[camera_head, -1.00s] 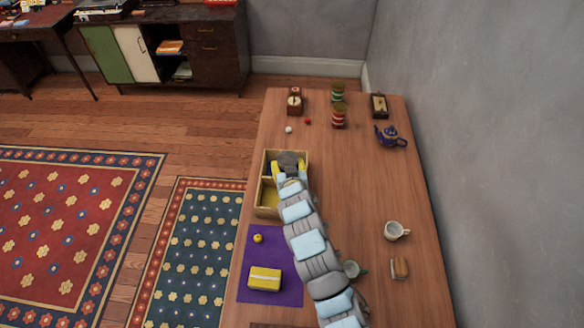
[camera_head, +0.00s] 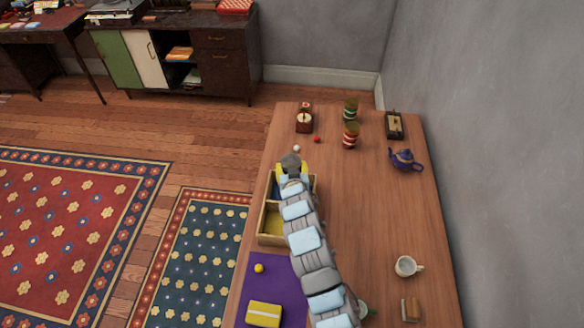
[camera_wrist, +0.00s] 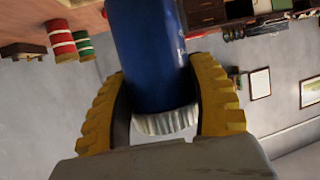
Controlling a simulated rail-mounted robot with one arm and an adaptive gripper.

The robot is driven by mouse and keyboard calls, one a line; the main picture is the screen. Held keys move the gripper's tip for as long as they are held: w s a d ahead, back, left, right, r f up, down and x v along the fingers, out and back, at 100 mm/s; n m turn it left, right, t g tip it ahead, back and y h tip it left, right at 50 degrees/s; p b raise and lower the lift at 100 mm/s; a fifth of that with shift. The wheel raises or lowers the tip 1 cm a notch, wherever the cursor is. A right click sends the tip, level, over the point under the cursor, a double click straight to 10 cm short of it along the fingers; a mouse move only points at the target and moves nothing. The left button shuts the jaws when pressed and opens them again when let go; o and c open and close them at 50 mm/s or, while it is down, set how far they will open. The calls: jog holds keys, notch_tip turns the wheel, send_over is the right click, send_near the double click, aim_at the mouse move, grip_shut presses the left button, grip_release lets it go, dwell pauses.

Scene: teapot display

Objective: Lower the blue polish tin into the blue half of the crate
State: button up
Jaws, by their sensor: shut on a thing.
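In the wrist view, the blue polish tin (camera_wrist: 150,60) is a dark blue cylinder with a ridged whitish end. My gripper (camera_wrist: 165,100) is shut on it, a yellow padded finger on each side. In the head view, my gripper (camera_head: 291,170) appears over the far edge of the wooden crate (camera_head: 262,222); its height above the crate is hard to tell. The tin is hidden there by my gripper and arm. The crate's near half (camera_head: 277,222) is yellow inside. Its far half (camera_head: 273,187) is blue, largely covered by my gripper.
A purple mat (camera_head: 286,282) near the crate bears a yellow box (camera_head: 264,314) and a small yellow ball (camera_head: 259,268). Beyond the crate are small white and red balls, a wooden box (camera_head: 304,122) and striped tins (camera_head: 351,135). A blue teapot (camera_head: 405,160) stands right. The table's middle right is clear.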

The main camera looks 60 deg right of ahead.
dwell(0.7)
jog(key=shift+f+b, duration=1)
jog(key=shift+f, duration=1.4)
jog(key=shift+f+b, duration=1.25)
jog(key=shift+f, duration=1.25)
dwell(1.1)
jog(key=o, duration=1.3)
notch_tip(320, 180, up, 10)
jog(key=shift+f, duration=0.1)
